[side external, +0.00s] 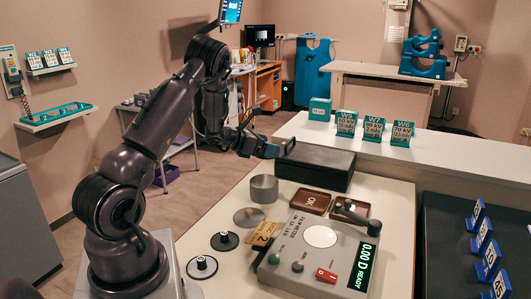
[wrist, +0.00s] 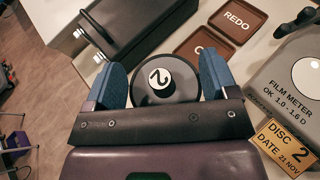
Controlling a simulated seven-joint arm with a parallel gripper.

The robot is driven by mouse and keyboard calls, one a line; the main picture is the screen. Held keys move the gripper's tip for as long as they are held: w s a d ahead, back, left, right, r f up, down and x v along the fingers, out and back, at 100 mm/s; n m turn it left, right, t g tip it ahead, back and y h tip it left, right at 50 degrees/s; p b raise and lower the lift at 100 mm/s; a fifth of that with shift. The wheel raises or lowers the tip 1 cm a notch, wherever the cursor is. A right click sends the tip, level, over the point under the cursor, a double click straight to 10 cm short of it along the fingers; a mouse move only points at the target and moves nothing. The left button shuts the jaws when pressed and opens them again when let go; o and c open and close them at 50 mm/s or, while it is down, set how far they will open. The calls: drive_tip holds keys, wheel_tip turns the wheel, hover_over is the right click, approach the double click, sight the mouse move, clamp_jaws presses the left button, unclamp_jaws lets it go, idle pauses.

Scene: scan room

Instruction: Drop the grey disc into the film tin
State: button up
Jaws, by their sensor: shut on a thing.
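My gripper (wrist: 163,75) is shut on a dark grey disc (wrist: 182,91) with a white-topped knob marked 2, held between the blue fingers. In the side view my gripper (side external: 275,149) is over the table, near the dark box, and the held disc is hard to make out. The film tin, a plain grey round tin (side external: 264,188), stands on the table below and slightly left of the fingertips. I cannot make it out in the wrist view. A lighter grey round piece (side external: 243,220) lies flat on the table in front of the tin.
Two black discs (side external: 225,241) (side external: 201,268) lie at the table's left edge. A film meter (side external: 300,262) reading 0.00 stands right, with a yellow "Disc 2" card (wrist: 285,147) beside it. OK and REDO trays (wrist: 238,19) and a black box (side external: 316,169) lie behind.

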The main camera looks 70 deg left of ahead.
drive_tip(key=shift+f, duration=2.7)
drive_tip(key=o, duration=0.8)
drive_tip(key=v, duration=1.3)
